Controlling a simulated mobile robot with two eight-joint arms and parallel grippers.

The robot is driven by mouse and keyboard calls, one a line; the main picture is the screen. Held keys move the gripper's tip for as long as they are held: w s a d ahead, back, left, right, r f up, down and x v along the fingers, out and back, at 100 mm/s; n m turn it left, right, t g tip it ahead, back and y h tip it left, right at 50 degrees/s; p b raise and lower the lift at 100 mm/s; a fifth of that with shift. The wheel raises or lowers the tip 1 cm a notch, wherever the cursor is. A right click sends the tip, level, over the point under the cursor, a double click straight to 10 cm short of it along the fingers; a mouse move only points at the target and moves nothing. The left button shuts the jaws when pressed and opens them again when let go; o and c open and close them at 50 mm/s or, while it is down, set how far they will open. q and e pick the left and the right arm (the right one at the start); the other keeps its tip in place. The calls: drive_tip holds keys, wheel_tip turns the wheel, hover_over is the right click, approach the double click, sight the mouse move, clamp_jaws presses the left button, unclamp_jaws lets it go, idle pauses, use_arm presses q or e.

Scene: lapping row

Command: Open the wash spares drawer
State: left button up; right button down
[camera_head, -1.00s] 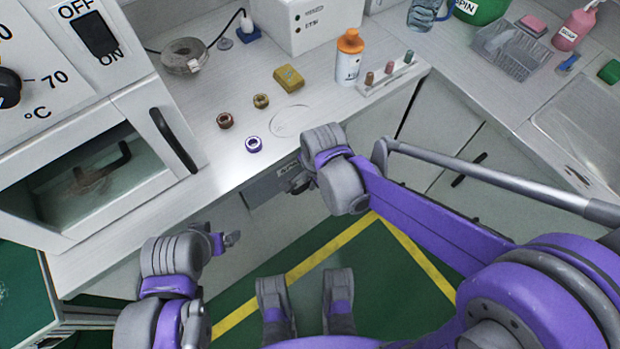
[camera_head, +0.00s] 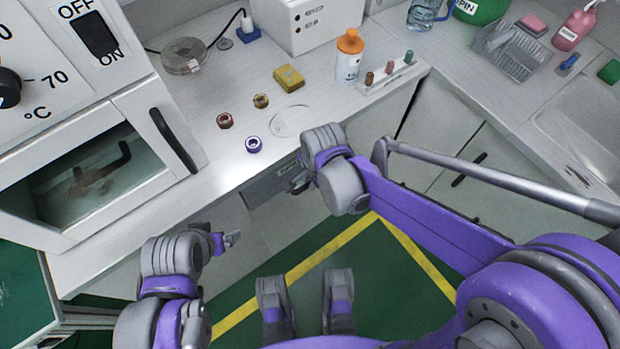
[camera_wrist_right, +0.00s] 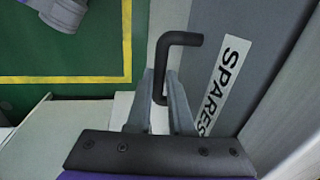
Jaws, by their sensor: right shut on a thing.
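The wash spares drawer has a grey front (camera_head: 262,188) under the counter edge in the head view, partly hidden by my right arm. In the right wrist view its front (camera_wrist_right: 262,40) carries a white label reading "SPARES" (camera_wrist_right: 222,85). A dark bent bar handle (camera_wrist_right: 181,39) stands out from it. My right gripper (camera_wrist_right: 160,97) is shut on the handle, with a finger on each side of the bar; it also shows in the head view (camera_head: 299,184). I cannot tell whether the drawer stands out from the cabinet. My left gripper (camera_head: 232,239) hangs in front of the cabinets, away from the drawer.
The counter (camera_head: 235,165) above holds small rings, a yellow block (camera_head: 289,78), an orange-capped bottle (camera_head: 348,58) and a small rack (camera_head: 388,78). An oven-like unit (camera_head: 90,180) stands at the left. The green floor with yellow lines (camera_head: 330,245) looks clear before the cabinets.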

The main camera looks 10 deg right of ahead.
idle(0.4)
drive_tip(key=s+d+p, duration=0.2)
drive_tip(key=s+d, duration=0.3)
drive_tip(key=s, duration=0.4)
drive_tip(key=s+d+p, duration=0.2)
drive_tip(key=s+d, duration=0.3)
drive_tip(key=s, duration=0.4)
drive_tip(key=shift+d, duration=0.3)
drive_tip(key=shift+s, duration=0.1)
drive_tip(key=c, duration=0.8)
unclamp_jaws()
wheel_tip(320, 180, up, 11)
drive_tip(key=s+d+p, duration=0.1)
drive_tip(key=p, duration=0.6)
drive_tip(key=shift+s+f, duration=0.15)
drive_tip(key=shift+s, duration=0.2)
